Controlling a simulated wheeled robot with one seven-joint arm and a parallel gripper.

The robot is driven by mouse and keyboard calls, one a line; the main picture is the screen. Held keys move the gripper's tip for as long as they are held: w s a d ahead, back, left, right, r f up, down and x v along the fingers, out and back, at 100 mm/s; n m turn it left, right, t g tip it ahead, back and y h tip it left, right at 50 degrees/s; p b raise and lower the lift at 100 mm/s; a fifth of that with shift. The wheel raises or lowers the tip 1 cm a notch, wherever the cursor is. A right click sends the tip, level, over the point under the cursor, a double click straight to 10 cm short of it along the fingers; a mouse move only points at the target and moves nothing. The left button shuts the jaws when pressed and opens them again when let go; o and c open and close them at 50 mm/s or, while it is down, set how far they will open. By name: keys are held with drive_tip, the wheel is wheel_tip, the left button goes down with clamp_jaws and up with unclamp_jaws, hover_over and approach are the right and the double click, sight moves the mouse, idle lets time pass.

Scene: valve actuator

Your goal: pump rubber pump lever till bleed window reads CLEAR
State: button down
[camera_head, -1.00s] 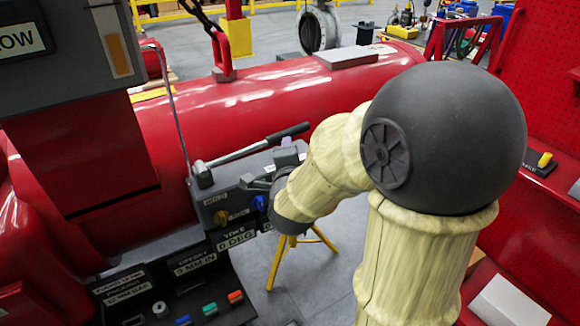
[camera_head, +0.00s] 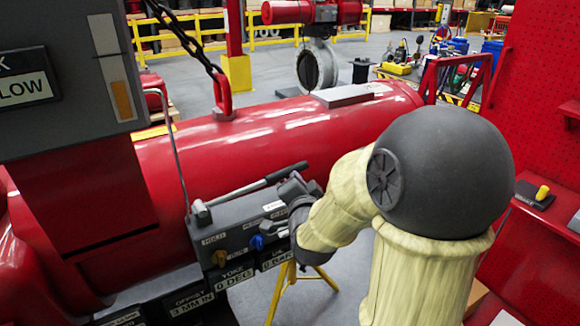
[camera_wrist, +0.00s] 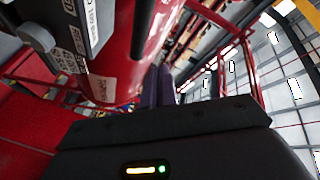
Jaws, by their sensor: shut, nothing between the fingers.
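The pump lever (camera_head: 245,187) is a grey bar with a dark grip, slanting up to the right from its pivot on the grey control block (camera_head: 235,238). My gripper (camera_head: 298,188) is at the block's right end, close below the lever's grip end; I cannot tell whether they touch. In the wrist view its dark purple fingers (camera_wrist: 158,86) are together and empty. I cannot pick out a bleed window reading CLEAR; labels on the block read YOKE 0 DEG and 0 BAR.
A large red cylinder (camera_head: 270,140) lies behind the block. A grey box (camera_head: 65,75) with a sign ending in LOW hangs at upper left. Yellow (camera_head: 220,257) and blue (camera_head: 256,242) knobs sit on the block's front. A red pegboard (camera_head: 545,90) stands at right.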

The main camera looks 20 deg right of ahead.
drive_tip(key=d+n+y+p, duration=0.1)
drive_tip(key=n+y, duration=0.1)
drive_tip(key=n, duration=0.3)
drive_tip(key=d+n+t+y+p, duration=0.1)
drive_tip(key=n+y+p, duration=0.1)
drive_tip(key=n, duration=0.4)
drive_tip(key=d+n+y+p, duration=0.1)
drive_tip(key=n+y, duration=0.2)
drive_tip(key=n, duration=0.2)
drive_tip(key=shift+w+d+r+t+y+p, duration=0.2)
drive_tip(key=shift+w+r+t+y+p, duration=0.1)
drive_tip(key=shift+w+y+p, duration=0.1)
drive_tip(key=p, duration=0.3)
hover_over(291, 168)
drive_tip(key=s+a, duration=0.1)
drive_tip(key=shift+a+r, duration=0.1)
drive_tip(key=shift+r, duration=0.35)
drive_tip(key=f, duration=0.1)
drive_tip(key=f+p, duration=0.1)
drive_tip(key=shift+d+f, duration=0.2)
drive_tip(key=shift+f, duration=0.2)
drive_tip(key=shift+s+f, duration=0.25)
drive_tip(key=shift+f, duration=0.4)
drive_tip(key=shift+f, duration=0.1)
